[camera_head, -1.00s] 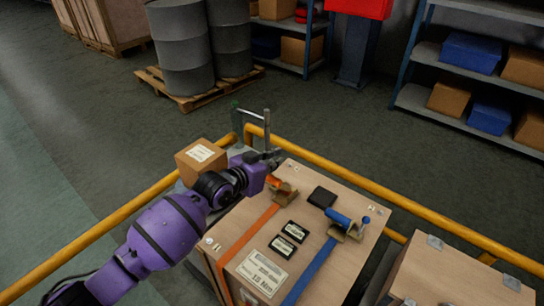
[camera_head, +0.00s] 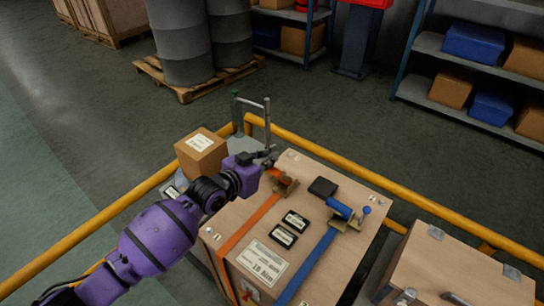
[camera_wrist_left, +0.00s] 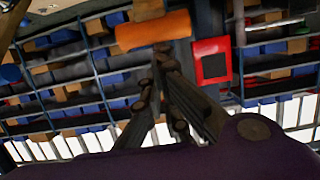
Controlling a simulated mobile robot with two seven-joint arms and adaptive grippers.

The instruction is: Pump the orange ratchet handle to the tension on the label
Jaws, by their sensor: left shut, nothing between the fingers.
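The orange ratchet handle (camera_head: 277,174) sits at the far end of the orange strap (camera_head: 247,226) on a wooden crate (camera_head: 330,246). It also shows in the left wrist view (camera_wrist_left: 153,30), just beyond my fingertips. My left gripper (camera_head: 268,156) is beside the handle; it is shut and empty, its fingers together in the left wrist view (camera_wrist_left: 163,58). I cannot tell whether the tips touch the handle. A blue ratchet handle (camera_head: 340,209) is on the blue strap (camera_head: 308,265). The label (camera_head: 263,262) on the crate reads what looks like 18 Nm. My right gripper is not in view.
A cardboard box (camera_head: 201,153) stands left of my wrist. Another wooden case (camera_head: 455,270) is at right.

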